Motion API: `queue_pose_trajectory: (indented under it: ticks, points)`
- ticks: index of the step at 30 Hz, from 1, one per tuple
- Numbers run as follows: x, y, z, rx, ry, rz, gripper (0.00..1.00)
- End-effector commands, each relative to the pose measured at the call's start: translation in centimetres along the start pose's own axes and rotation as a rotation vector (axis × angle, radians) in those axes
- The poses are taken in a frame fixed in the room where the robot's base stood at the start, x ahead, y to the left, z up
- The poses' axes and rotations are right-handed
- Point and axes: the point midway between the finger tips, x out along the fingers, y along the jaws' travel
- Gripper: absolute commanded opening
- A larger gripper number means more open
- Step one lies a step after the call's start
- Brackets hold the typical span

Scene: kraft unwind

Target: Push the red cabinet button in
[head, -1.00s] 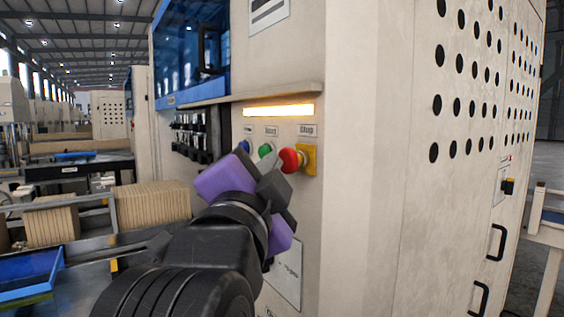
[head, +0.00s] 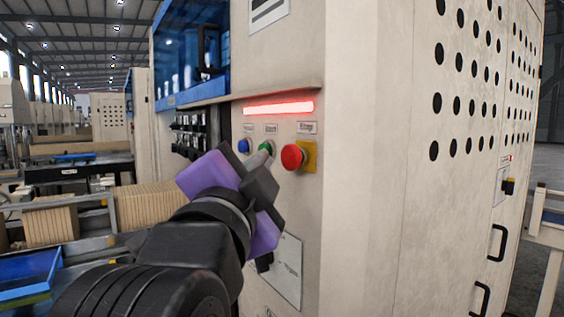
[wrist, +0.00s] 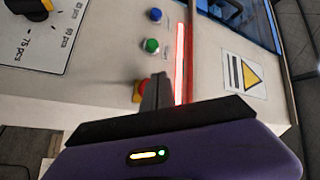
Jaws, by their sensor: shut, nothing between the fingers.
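The red button (head: 293,156) is a round mushroom head on a yellow plate (head: 310,157) on the cabinet front (head: 285,210). In the wrist view the red button (wrist: 138,91) is partly hidden behind my gripper's fingers. My gripper (head: 266,172) is shut and empty, in front of the panel and just left of and below the red button in the head view. A gap shows between them there. How deep the button sits cannot be told. The light bar (head: 278,108) above the buttons glows red.
A green button (head: 265,148) and a blue button (head: 243,146) sit left of the red one. A ledge (head: 250,95) juts out above the light bar. A black rotary knob (wrist: 30,22) shows in the wrist view. Stacked brown sheets (head: 150,203) stand at left.

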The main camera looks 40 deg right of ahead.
Motion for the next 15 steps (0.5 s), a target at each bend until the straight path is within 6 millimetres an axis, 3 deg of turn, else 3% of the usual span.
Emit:
queue_pose_trajectory:
  ticks: [8,15]
  points:
    - [-0.1,-0.1,0.0,0.000,0.000,0.000,0.00]
    - [-1.4,-0.9,1.1,0.001,-0.001,-0.002,0.00]
